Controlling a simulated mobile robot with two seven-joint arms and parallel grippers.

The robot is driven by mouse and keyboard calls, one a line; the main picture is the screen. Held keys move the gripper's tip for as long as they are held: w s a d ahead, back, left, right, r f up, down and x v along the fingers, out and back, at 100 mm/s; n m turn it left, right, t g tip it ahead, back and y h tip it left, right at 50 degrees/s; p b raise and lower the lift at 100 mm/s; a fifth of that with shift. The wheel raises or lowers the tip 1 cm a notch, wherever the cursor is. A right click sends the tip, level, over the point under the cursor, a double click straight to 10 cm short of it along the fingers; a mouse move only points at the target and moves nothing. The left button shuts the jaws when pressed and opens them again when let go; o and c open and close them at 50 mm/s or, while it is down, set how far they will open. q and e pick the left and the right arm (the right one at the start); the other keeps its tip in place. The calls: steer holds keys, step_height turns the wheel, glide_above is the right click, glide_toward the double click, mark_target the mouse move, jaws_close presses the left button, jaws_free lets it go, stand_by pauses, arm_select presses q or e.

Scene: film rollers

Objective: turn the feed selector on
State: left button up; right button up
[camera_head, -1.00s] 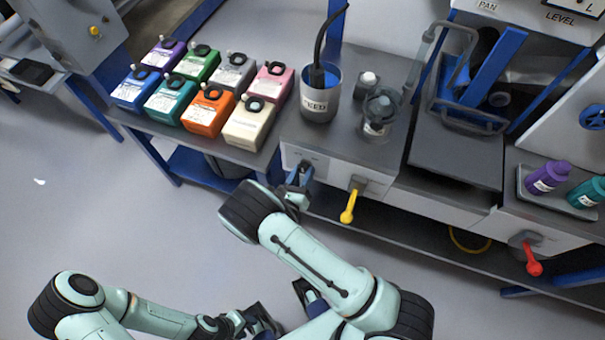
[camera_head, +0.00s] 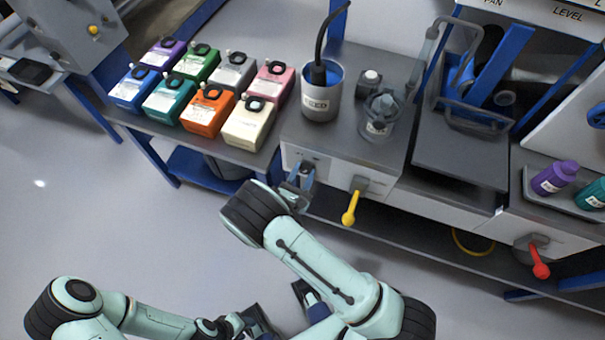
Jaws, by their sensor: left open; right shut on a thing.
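The feed selector is on the left part of the grey cabinet's front panel (camera_head: 323,164), below the FEED cup (camera_head: 322,98). My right gripper (camera_head: 300,173) is at this panel, with its blue fingers shut on the selector. The fingers hide the selector almost fully, so I cannot read its position. My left gripper (camera_head: 282,306) is low in the picture, open and empty, well away from the panel and partly hidden by my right arm.
A yellow lever (camera_head: 351,208) hangs close to the right of my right gripper. A red lever (camera_head: 540,262) is further right. Several coloured boxes (camera_head: 206,110) stand on the left bench. The floor at left is clear.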

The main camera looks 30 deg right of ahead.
stand_by(0.5)
steer(key=o, duration=1.1)
steer(key=shift+c, duration=0.2)
steer(key=v, duration=1.3)
steer(key=shift+s, duration=0.2)
steer(key=shift+a, duration=0.1)
